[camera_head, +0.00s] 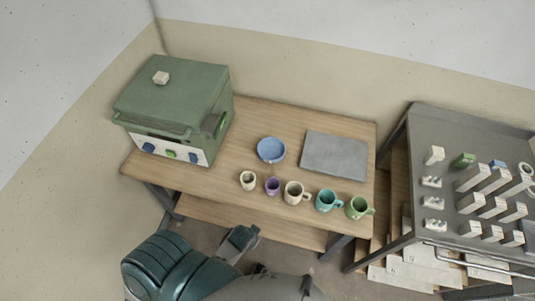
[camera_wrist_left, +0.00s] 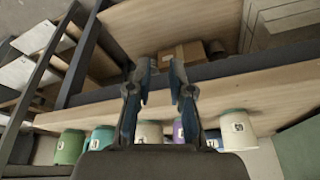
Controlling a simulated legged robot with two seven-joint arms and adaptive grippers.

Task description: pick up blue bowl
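The blue bowl (camera_head: 271,150) sits upright on the wooden table (camera_head: 330,233) in the head view, behind a row of mugs and left of a grey slab. My left gripper (camera_wrist_left: 158,72) is open and empty in the left wrist view, with a clear gap between its fingers. It is apart from the bowl, near the table's front side. A small blue patch (camera_wrist_left: 213,139) shows between mugs in the wrist view; I cannot tell whether it is the bowl. My right gripper is not in view.
Mugs stand in front of the bowl: cream (camera_head: 248,181), purple (camera_head: 272,186), larger cream (camera_head: 295,193), teal (camera_head: 326,201) and green (camera_head: 358,208). A green kiln-like box (camera_head: 175,105) stands left, the grey slab (camera_head: 334,156) right. A metal table (camera_head: 425,165) holds several blocks.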

